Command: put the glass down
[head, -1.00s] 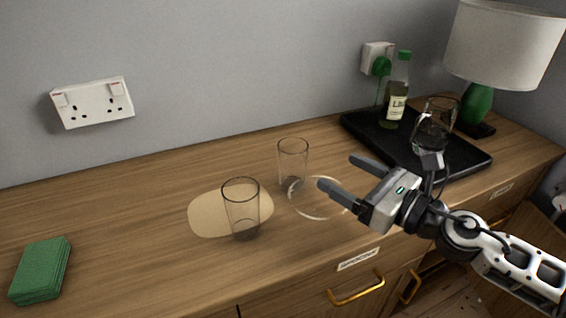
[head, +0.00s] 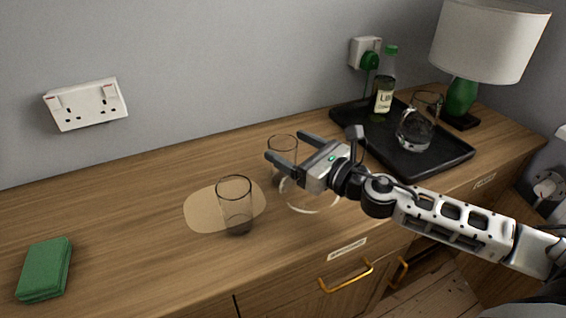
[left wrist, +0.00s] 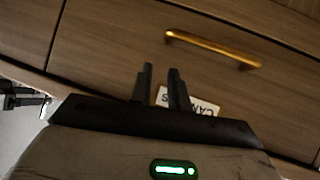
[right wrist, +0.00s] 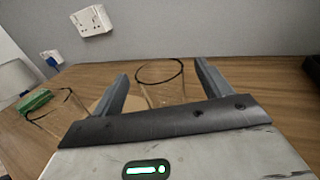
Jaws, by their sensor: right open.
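One clear empty glass (head: 235,212) stands upright on a pale tan oval mat (head: 198,215). Another clear glass (head: 283,150) stands behind it to the right, on the wooden top. My right gripper (head: 287,146) is open, with its fingers at this back glass. In the right wrist view the back glass's rim (right wrist: 160,82) shows between the spread fingers (right wrist: 160,82), and its lower part is hidden by the gripper body. The mat's glass (right wrist: 45,117) is left of the fingers there. My left gripper (left wrist: 161,75) has its fingers a little apart and empty, before drawer fronts.
A pale ring (head: 318,210) lies on the top below my right gripper. A black tray (head: 440,160) holds a bottle (head: 384,98) and a glass jug (head: 418,125). A lamp (head: 490,40) stands at the back right. A green cloth stack (head: 45,268) lies at the left.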

